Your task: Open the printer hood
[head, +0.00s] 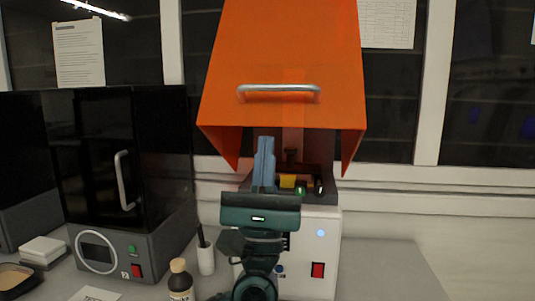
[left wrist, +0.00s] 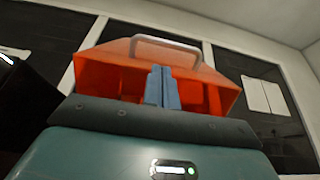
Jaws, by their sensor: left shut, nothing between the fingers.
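The orange printer hood (head: 285,50) is raised and tilted up above the white printer body (head: 322,240), with its front lower edge well clear of the body. A metal bar handle (head: 279,90) is on its front face. The hood also shows in the left wrist view (left wrist: 205,75), with the handle (left wrist: 165,44) at its top. My left gripper (head: 264,150) is shut and empty, its blue fingers pointing up below the hood's front edge, apart from the handle. The fingers also show in the left wrist view (left wrist: 162,88). My arm hides part of the printer's front. My right gripper is not in view.
A black machine (head: 160,130) with a vertical handle (head: 123,180) stands at the left. The counter right of the printer (head: 390,270) is clear.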

